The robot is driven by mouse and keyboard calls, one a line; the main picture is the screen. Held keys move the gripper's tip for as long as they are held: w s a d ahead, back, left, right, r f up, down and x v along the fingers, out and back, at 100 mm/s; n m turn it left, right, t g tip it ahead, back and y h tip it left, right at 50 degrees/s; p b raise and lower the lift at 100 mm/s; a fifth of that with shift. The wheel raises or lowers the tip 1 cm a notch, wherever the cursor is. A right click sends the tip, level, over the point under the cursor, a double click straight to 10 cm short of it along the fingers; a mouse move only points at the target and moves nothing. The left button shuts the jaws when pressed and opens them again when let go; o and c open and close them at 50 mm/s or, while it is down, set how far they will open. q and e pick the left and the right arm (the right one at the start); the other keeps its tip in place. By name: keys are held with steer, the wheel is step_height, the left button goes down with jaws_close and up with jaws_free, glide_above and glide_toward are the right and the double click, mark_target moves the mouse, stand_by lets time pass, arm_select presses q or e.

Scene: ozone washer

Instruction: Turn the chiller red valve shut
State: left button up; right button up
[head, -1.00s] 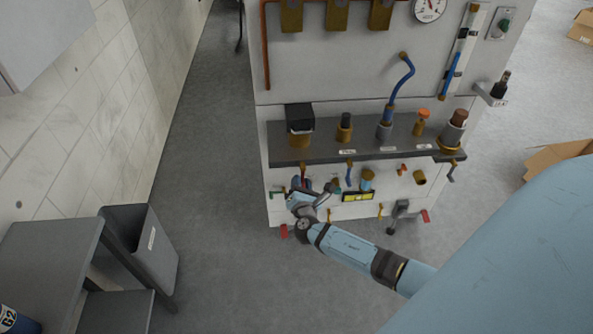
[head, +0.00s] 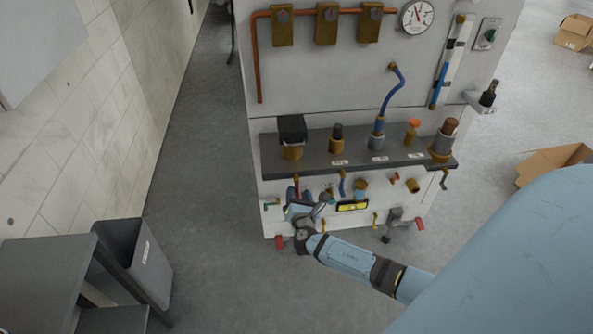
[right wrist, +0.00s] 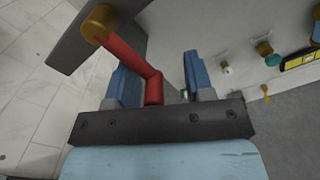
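The red valve is a bent red lever (right wrist: 130,58) on a brass fitting in the right wrist view. In the head view its red part (head: 296,181) shows small below the shelf, just above my right gripper. My right gripper (right wrist: 162,78) has its two blue fingers apart. The lever's lower end lies between the fingers, nearer the left one; I cannot tell whether they touch. In the head view my right gripper (head: 299,193) is at the panel's lower left and hides part of it. My left gripper is not in view.
A dark shelf (head: 350,158) with several fittings juts out above the gripper. A yellow-framed display (head: 352,206) and other small valves sit to the right. A grey bin (head: 135,262) stands at the left. The floor (head: 205,190) between wall and panel is clear.

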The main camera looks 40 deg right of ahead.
steer(key=shift+r, duration=0.1)
stand_by(0.3)
steer(key=shift+s+a, duration=0.35)
steer(key=shift+s, duration=0.05)
steer(key=v, duration=1.2)
steer(key=shift+s, duration=0.4)
steer(key=shift+a, duration=0.1)
